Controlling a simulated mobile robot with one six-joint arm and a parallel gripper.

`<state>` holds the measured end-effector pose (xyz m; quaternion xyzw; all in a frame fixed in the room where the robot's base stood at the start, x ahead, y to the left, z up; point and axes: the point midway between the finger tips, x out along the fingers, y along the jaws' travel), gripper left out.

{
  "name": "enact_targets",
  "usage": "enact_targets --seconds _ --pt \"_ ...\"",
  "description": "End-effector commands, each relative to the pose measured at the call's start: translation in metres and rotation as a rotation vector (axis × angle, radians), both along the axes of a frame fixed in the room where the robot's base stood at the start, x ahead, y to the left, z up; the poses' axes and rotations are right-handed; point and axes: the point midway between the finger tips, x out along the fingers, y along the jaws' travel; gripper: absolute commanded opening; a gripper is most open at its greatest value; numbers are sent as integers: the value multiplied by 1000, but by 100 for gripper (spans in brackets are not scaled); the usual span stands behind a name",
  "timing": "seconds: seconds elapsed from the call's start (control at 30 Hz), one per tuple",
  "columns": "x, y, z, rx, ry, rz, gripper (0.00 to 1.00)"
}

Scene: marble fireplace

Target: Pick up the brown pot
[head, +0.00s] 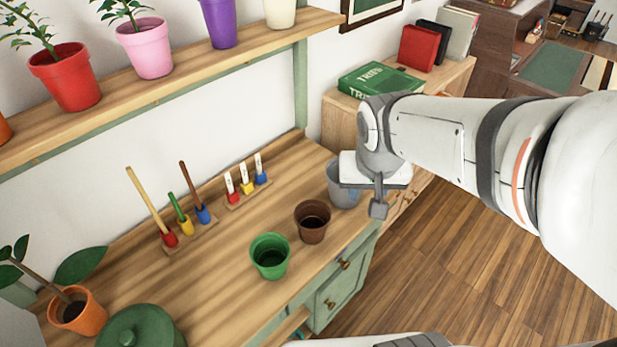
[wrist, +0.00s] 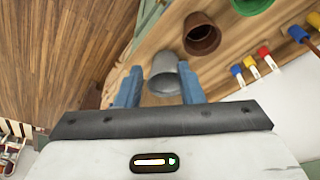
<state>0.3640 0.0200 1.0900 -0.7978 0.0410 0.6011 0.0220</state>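The brown pot (head: 312,236) stands upright on the wooden desktop, between the green pot (head: 270,270) and the grey pot (head: 338,197). In the wrist view the brown pot (wrist: 202,34) is beyond the fingertips, up and to the right. My gripper (head: 378,206) is over the desk's right edge, right of the brown pot and beside the grey pot. In the wrist view my gripper (wrist: 159,70) is open, its two blue fingers apart. The grey pot (wrist: 164,75) appears between them there; I cannot tell how close it is. My gripper partly hides the grey pot in the head view.
An orange plant pot (head: 78,313) and a green lidded pot (head: 140,328) are at the left. A shelf (head: 170,75) with pots hangs above. The desktop's middle is clear.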

Motion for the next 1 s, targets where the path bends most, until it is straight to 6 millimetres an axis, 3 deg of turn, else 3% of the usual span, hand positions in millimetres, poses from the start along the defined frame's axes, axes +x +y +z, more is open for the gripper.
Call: enact_targets --seconds 0.03,0.2,0.4,0.6,0.8,1.0 --pt "14 8 -33 -3 12 -11 38" --pt "58 38 -99 -4 15 -67 52" --pt "94 74 -168 5 11 -113 69" --pt "107 92 -198 14 9 -137 85" --pt "112 92 -217 12 12 -141 100" --pt "116 89 -240 9 19 -141 100"
